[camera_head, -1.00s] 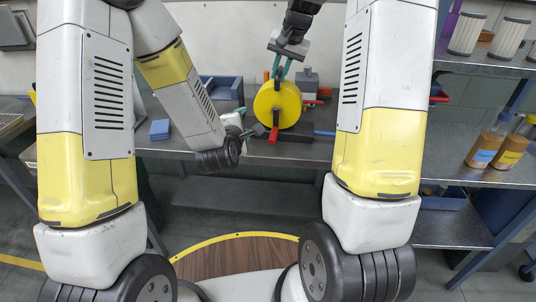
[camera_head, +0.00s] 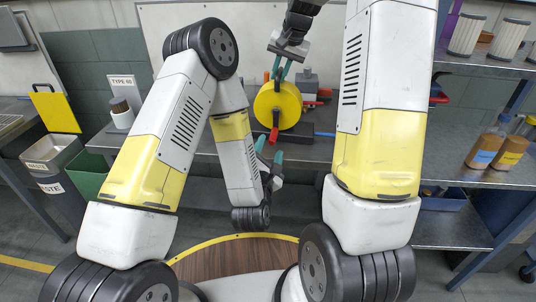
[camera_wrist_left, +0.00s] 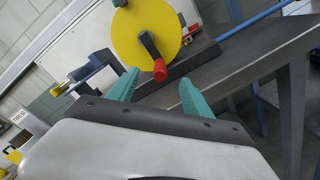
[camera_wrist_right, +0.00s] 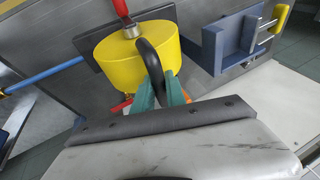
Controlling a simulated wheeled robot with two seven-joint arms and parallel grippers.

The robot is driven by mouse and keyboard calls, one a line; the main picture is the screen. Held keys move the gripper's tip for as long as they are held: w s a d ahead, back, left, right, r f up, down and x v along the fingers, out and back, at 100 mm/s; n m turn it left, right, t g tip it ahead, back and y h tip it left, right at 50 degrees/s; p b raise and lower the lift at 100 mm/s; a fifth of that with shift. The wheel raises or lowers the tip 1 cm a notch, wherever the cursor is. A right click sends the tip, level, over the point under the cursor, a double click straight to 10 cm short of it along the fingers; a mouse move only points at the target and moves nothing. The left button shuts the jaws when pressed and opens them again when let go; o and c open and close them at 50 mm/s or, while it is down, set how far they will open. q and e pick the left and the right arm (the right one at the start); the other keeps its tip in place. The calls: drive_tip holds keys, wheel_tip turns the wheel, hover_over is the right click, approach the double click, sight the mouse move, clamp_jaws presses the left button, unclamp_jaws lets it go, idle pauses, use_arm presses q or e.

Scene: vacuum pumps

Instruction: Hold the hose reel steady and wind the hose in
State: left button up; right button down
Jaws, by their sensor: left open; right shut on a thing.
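The hose reel is a yellow drum (camera_head: 290,104) standing on the bench; it also shows in the left wrist view (camera_wrist_left: 130,40) and the right wrist view (camera_wrist_right: 115,65). Its red crank grip (camera_head: 274,135) is on the front face, pointing down, and shows in the left wrist view (camera_wrist_left: 160,70). My right gripper (camera_head: 281,70) is above the reel, shut on its black carry handle (camera_wrist_right: 150,52). My left gripper (camera_head: 269,150) is open and empty, in front of and below the crank grip, apart from it. A blue hose (camera_wrist_left: 252,21) runs off to one side.
A blue clamp-like fixture (camera_wrist_right: 230,45) with a yellow-ended rod stands beside the reel. The bench edge (camera_wrist_left: 225,72) lies close to my left gripper. A shelf with bottles (camera_head: 484,148) is at right; bins (camera_head: 52,152) are at left.

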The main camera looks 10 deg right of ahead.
sight(273, 137)
use_arm(q)
drive_tip(key=x, duration=0.6)
drive_tip(key=shift+w+r, duration=0.1)
drive_tip(key=shift+w, duration=0.05)
drive_tip(key=shift+w+d, duration=0.1)
drive_tip(key=shift+w, duration=0.1)
drive_tip(key=shift+c, duration=0.7)
clamp_jaws()
